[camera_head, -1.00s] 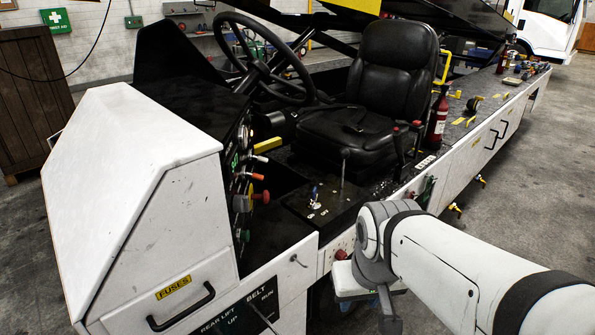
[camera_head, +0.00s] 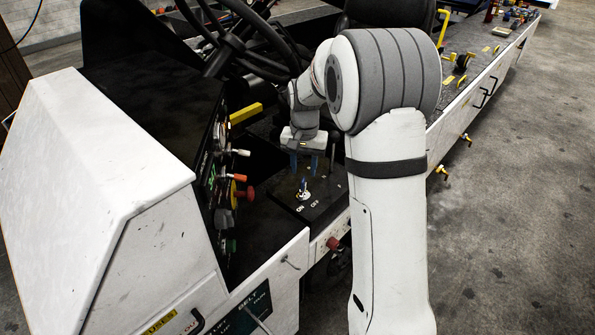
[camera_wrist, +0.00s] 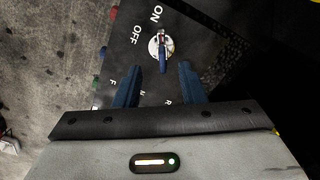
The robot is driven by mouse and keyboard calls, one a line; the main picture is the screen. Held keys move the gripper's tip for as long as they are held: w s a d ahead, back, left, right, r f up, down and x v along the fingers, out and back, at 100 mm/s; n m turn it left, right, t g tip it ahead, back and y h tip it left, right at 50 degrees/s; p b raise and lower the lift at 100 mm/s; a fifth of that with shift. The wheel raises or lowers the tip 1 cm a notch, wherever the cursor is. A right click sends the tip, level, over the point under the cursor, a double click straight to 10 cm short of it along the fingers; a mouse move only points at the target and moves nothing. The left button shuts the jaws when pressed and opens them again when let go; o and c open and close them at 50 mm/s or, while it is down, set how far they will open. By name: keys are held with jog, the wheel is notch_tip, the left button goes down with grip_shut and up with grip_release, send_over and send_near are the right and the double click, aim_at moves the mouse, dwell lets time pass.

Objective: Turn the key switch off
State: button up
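The key switch (camera_head: 304,194) is a round metal switch with a key and a blue tag, on a black panel beside the seat. In the wrist view the key switch (camera_wrist: 158,47) lies just beyond my fingertips, roughly centred between them. Its key looks lined up more toward the ON label (camera_wrist: 159,13) than the OFF label (camera_wrist: 136,35). My gripper (camera_head: 304,170) points down over the panel, a little behind the key in the head view. Its two blue fingers are apart with nothing between them, as the wrist view of my gripper (camera_wrist: 159,70) shows.
The steering wheel (camera_head: 250,45) is close behind my wrist. A dash with coloured knobs, including a red one (camera_head: 246,193), stands left of the key. A dark lever (camera_head: 332,150) rises right of my gripper. A red button (camera_head: 333,243) sits on the white side panel.

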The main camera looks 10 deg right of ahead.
aim_at(303, 178)
jog(key=shift+w+f, duration=0.25)
jog(key=shift+w, duration=0.15)
jog(key=shift+w+d+f, duration=0.1)
jog(key=shift+f, duration=0.25)
notch_tip(303, 178, down, 7)
jog(key=shift+r+p, duration=0.1)
jog(key=shift+p, duration=0.35)
jog(key=shift+c, duration=0.4)
grip_shut()
